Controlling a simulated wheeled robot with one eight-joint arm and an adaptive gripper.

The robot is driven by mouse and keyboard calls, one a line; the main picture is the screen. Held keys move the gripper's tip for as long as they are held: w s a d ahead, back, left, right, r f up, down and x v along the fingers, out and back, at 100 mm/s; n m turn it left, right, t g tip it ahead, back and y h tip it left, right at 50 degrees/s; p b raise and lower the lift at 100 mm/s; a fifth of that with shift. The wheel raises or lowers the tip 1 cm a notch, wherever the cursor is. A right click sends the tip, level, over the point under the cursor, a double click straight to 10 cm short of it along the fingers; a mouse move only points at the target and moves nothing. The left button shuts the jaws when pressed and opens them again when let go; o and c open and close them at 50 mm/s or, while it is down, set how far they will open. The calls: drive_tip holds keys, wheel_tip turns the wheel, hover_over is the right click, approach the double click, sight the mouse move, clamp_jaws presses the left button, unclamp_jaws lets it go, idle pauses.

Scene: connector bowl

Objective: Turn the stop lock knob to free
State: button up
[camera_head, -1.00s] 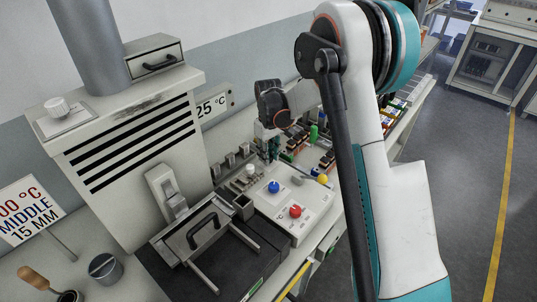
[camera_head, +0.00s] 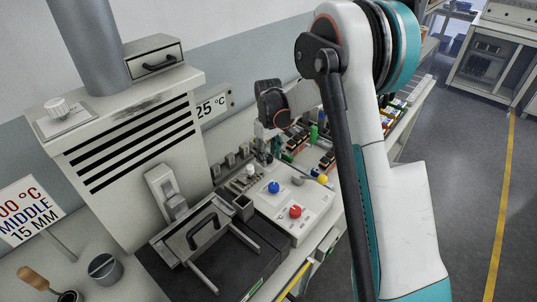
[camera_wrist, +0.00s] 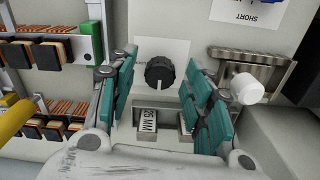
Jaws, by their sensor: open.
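A round black knob (camera_wrist: 160,73) with a white pointer line sits on a pale plate in the wrist view. The line points toward the bottom of the picture. No lettering for its positions can be read, so I cannot tell from a label that it is the stop lock knob. My gripper (camera_wrist: 159,92) is open, with its teal fingers on either side of the knob and a gap to it on both sides. In the head view my gripper (camera_head: 273,147) is small, over the back of the bench, partly hidden by my wrist.
A white cylindrical knob (camera_wrist: 247,89) on a metal bracket stands right of my fingers. Copper coils (camera_wrist: 62,53) and a green block lie at left. A "25 MM" tag (camera_wrist: 149,121) is below the knob. A panel with blue and red knobs (camera_head: 295,211) stands nearer the front.

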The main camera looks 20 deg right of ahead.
sight(269, 157)
wheel_tip(269, 157, up, 12)
idle(0.5)
drive_tip(key=s+r+m+t, duration=0.1)
drive_tip(key=s+r+t, duration=0.1)
drive_tip(key=s+r, duration=0.55)
drive_tip(key=s+r+m+t, duration=0.2)
drive_tip(key=s+r, duration=0.2)
drive_tip(key=s, duration=0.6)
drive_tip(key=s+f+m+t, duration=0.2)
drive_tip(key=s+f+t, duration=0.1)
drive_tip(key=s, duration=1.2)
drive_tip(key=shift+s, duration=0.4)
